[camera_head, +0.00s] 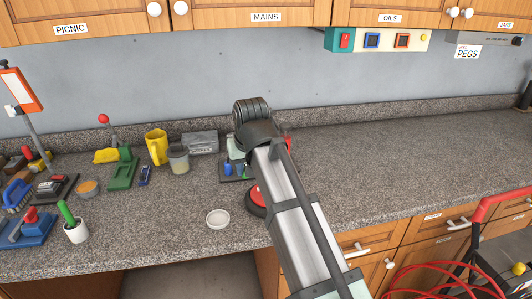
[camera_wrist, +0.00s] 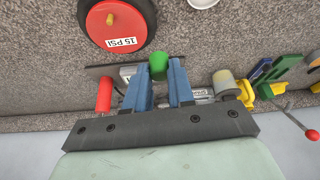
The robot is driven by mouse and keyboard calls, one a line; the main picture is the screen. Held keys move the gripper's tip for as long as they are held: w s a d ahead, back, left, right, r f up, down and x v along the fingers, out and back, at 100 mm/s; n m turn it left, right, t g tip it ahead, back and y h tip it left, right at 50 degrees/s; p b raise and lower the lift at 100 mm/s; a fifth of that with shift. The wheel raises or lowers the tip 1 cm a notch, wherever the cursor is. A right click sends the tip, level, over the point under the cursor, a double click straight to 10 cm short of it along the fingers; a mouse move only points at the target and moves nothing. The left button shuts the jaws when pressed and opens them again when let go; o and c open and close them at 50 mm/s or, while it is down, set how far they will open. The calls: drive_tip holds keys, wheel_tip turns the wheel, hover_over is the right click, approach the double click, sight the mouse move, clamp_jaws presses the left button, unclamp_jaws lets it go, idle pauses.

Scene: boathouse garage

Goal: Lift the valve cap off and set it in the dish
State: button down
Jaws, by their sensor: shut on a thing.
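A small green cap (camera_wrist: 158,66), which looks like the valve cap, sits between the blue fingertips of my gripper (camera_wrist: 162,72) in the wrist view. My gripper is shut on it. In the head view my gripper (camera_head: 234,170) is over a dark base plate left of a red wheel, and the cap cannot be made out there. I cannot tell whether the cap is still on a valve stem. The white round dish (camera_head: 217,218) lies empty on the counter, nearer the front edge; its edge also shows at the top of the wrist view (camera_wrist: 203,2).
The red wheel with a black tyre (camera_wrist: 112,22), marked 15 PSI, is close to my gripper. A red cylinder (camera_wrist: 104,94) stands beside the fingers. The right counter is clear.

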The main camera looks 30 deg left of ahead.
drive_tip(key=s+a+f+n+g, duration=0.1)
drive_tip(key=s+a+f+n, duration=0.2)
drive_tip(key=s+a+f, duration=0.3)
drive_tip(key=shift+s+f, duration=0.45)
drive_tip(key=shift+f, duration=0.35)
drive_tip(key=shift+f, duration=0.15)
drive_tip(key=shift+y, duration=0.3)
drive_tip(key=shift+f, duration=2.35)
drive_tip(key=shift+f, duration=0.15)
drive_tip(key=shift+f, duration=0.6)
drive_tip(key=shift+f, duration=0.2)
